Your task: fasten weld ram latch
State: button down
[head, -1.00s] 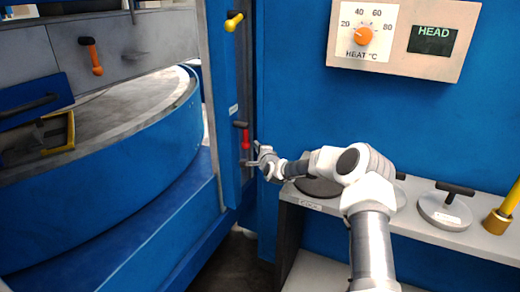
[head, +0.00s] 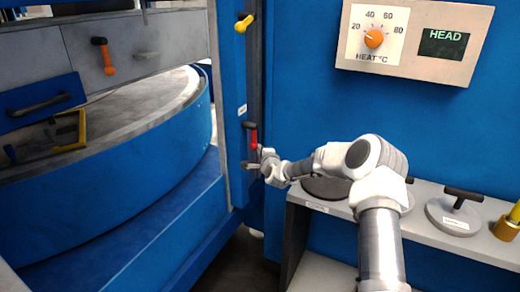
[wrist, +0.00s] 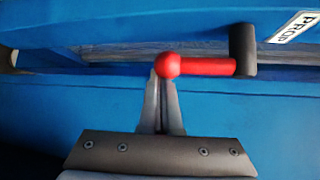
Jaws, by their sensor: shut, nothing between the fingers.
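A latch with a red handle (head: 253,138) hangs down from a dark pivot (head: 249,125) on the blue frame post. In the wrist view its red ball-ended handle (wrist: 205,67) lies across the picture, joined to the dark pivot (wrist: 243,50). My gripper (head: 258,157) is by the handle's lower end. In the wrist view my gripper's fingers (wrist: 160,82) are shut and empty, with their tips at the ball end; whether they touch it I cannot tell. No label reading weld ram is legible, so I cannot tell which latch has that name.
A yellow latch (head: 244,23) is higher on the post, and an orange-handled one (head: 105,57) is on the grey panel. A label reading "PROP" (wrist: 293,27) is beside the pivot. A shelf (head: 430,238) with dark-handled discs (head: 455,214) is at right, below a heat panel (head: 415,40).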

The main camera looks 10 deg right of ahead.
jog(key=shift+s+a+r+g, duration=0.1)
jog(key=shift+s+a+g, duration=0.1)
jog(key=shift+g, duration=0.1)
jog(key=s+a+r+m+g+y+p, duration=0.3)
jog(key=g+p, duration=0.5)
jog(key=p, duration=0.9)
jog(key=s+a+r+m, duration=0.1)
jog(key=s+r+m, duration=0.1)
jog(key=s, duration=0.1)
jog(key=shift+a+r+g+y, duration=0.25)
jog(key=shift+r+g+y, duration=0.05)
jog(key=shift+g+y, duration=0.1)
jog(key=shift+r+p, duration=0.1)
jog(key=shift+p, duration=0.25)
notch_tip(320, 180, down, 4)
jog(key=b, duration=0.4)
jog(key=d+v, duration=0.1)
jog(key=v, duration=0.9)
jog(key=shift+d, duration=0.3)
